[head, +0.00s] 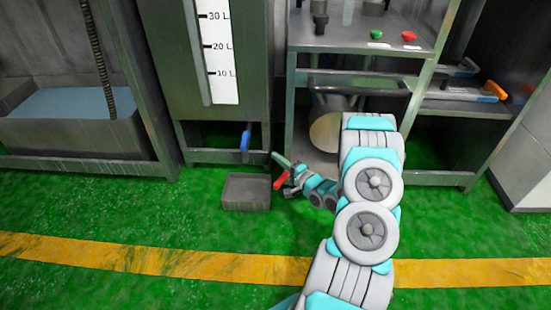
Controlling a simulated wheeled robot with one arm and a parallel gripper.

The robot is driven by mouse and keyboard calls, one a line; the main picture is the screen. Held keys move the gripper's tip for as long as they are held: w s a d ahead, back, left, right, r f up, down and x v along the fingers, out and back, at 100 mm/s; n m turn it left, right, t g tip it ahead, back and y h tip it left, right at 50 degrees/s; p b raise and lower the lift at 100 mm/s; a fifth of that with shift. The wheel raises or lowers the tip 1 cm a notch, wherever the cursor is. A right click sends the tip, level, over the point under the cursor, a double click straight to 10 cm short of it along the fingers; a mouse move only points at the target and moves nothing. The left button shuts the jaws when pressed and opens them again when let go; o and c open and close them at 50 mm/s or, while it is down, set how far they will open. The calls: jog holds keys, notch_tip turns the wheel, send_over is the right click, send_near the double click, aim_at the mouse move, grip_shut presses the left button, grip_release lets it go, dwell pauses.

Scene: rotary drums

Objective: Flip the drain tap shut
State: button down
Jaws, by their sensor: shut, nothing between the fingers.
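The drain tap shows as a blue lever (246,138) under the tank (190,110) with the litre scale. The lever hangs roughly upright above a grey tray on the floor. My gripper (282,164) is low, to the right of the lever and clear of it, at the end of my arm. Its jaws are shut and empty. A small red piece (281,180) shows beside the gripper; I cannot tell whether it belongs to the gripper. The tap's body is too small and dark to make out.
The grey tray (247,190) stands on the green floor below the tap. To the right, a metal bench (360,42) carries a green and a red button, with a drum (327,131) beneath. A bluish trough (70,133) stands at left. The front floor is clear.

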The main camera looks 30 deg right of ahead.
send_near(245, 141)
jog(key=w+d+f, duration=0.1)
jog(key=w+d, duration=0.2)
jog(key=shift+w+a, duration=1.35)
jog(key=shift+a, duration=0.25)
